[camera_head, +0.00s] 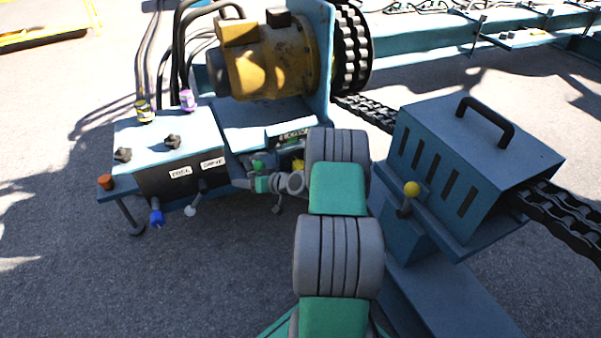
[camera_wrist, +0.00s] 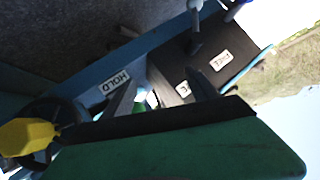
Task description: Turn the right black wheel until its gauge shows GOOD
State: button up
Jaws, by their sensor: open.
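Two small black wheels sit on top of the blue and black control box (camera_head: 185,178) in the head view. The right black wheel (camera_head: 172,141) is behind and right of the left black wheel (camera_head: 122,154). A yellow-banded cylinder (camera_head: 143,110) and a purple-banded cylinder (camera_head: 187,99) stand behind them; I cannot read a gauge on either. My gripper (camera_head: 243,183) is right of the box, low beside its front, apart from both wheels. In the wrist view my gripper (camera_wrist: 163,77) has its fingers spread, with the box's labelled black face beyond.
A HOLD label (camera_wrist: 115,82) and a yellow knob (camera_wrist: 28,136) are close to my gripper. A blue-handled lever (camera_head: 156,216) and a white-tipped lever (camera_head: 191,210) stick out of the box's front. The yellow motor (camera_head: 268,65) stands behind; a slotted blue housing (camera_head: 470,150) stands right.

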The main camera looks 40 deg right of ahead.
jog(key=s+d+f+m+t+h, duration=0.35)
jog(key=d+f, duration=0.35)
jog(key=d, duration=0.4)
jog(key=m+t+h, duration=0.2)
jog(key=m+h, duration=0.3)
jog(key=m, duration=0.1)
send_near(299, 167)
notch_tip(299, 167, down, 2)
jog(key=w+d, duration=0.2)
jog(key=shift+n, duration=0.35)
jog(key=b+x, duration=0.1)
jog(key=x, duration=0.1)
jog(key=b+x, duration=0.1)
jog(key=x, duration=0.1)
jog(key=b+x, duration=0.1)
jog(key=x, duration=0.2)
jog(key=shift+a+f, duration=0.15)
jog(key=shift+f, duration=0.1)
jog(key=shift+w+r, duration=0.1)
jog(key=shift+w, duration=0.25)
jog(key=shift+c, duration=0.2)
grip_shut()
